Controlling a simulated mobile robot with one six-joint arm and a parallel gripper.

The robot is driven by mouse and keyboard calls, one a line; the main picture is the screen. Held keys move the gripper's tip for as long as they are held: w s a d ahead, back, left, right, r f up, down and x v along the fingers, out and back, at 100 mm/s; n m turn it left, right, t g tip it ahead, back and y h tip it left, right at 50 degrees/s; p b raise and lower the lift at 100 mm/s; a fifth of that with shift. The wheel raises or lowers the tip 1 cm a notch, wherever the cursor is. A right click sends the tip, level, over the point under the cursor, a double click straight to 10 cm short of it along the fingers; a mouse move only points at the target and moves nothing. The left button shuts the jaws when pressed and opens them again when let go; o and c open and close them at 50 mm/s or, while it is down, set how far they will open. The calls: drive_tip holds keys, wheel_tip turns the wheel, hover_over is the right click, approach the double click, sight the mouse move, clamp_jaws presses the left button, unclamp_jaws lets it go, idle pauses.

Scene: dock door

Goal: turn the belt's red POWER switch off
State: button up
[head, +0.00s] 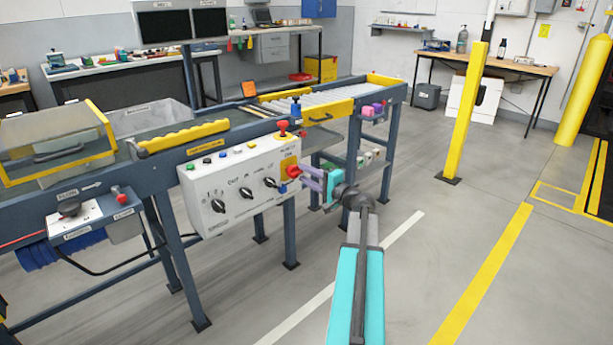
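The belt's control box (238,188) is a white panel on the near side of the conveyor, with several black rotary knobs and a row of small coloured buttons. At its right end a red switch (293,171) sits on a yellow plate, under small lettering that I cannot read surely. My gripper (303,177), with purple fingers, is right at the red switch, coming from the right. The fingertips overlap the switch's right side in this view. I cannot tell whether they touch it or how far apart they are.
A red mushroom button (283,128) stands above the box's right end. A smaller control box (95,215) with a dark knob and red button is at the left. A yellow post (468,110) stands at the right. The floor in front of the conveyor is clear.

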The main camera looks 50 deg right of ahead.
drive_tip(key=s+a+p, duration=0.1)
drive_tip(key=s+p, duration=0.1)
drive_tip(key=s, duration=1.1)
drive_tip(key=shift+s, duration=0.3)
drive_tip(key=w+a+f+n+g+y+p, duration=0.25)
drive_tip(key=a+f, duration=0.25)
drive_tip(key=a, duration=0.4)
drive_tip(key=w+a+f+n+g+y+p, duration=0.1)
drive_tip(key=w+a+f+g+y+p, duration=0.2)
drive_tip(key=a+f, duration=0.45)
drive_tip(key=w+a+f+n+g+y+p, duration=0.1)
drive_tip(key=w+a+f+n+g+p, duration=0.25)
drive_tip(key=a, duration=0.65)
drive_tip(key=s+a+f+n+g+y+p, duration=0.1)
drive_tip(key=s+a+f+n+g+p, duration=0.2)
drive_tip(key=a, duration=0.6)
drive_tip(key=s+a+f+g+y+p, duration=0.1)
drive_tip(key=s+a+f+g+p, duration=0.1)
drive_tip(key=a+f, duration=0.6)
drive_tip(key=s+a+n+g+h+p, duration=0.3)
drive_tip(key=s+a+n+g+p, duration=0.1)
drive_tip(key=s, duration=0.7)
drive_tip(key=s+a+f+n+g+h+p, duration=0.1)
drive_tip(key=s+a+n+g+h+p, duration=0.3)
drive_tip(key=s+a, duration=0.4)
drive_tip(key=s+n+g+p, duration=0.1)
drive_tip(key=s+p, duration=0.1)
drive_tip(key=s, duration=0.2)
drive_tip(key=shift+a, duration=0.3)
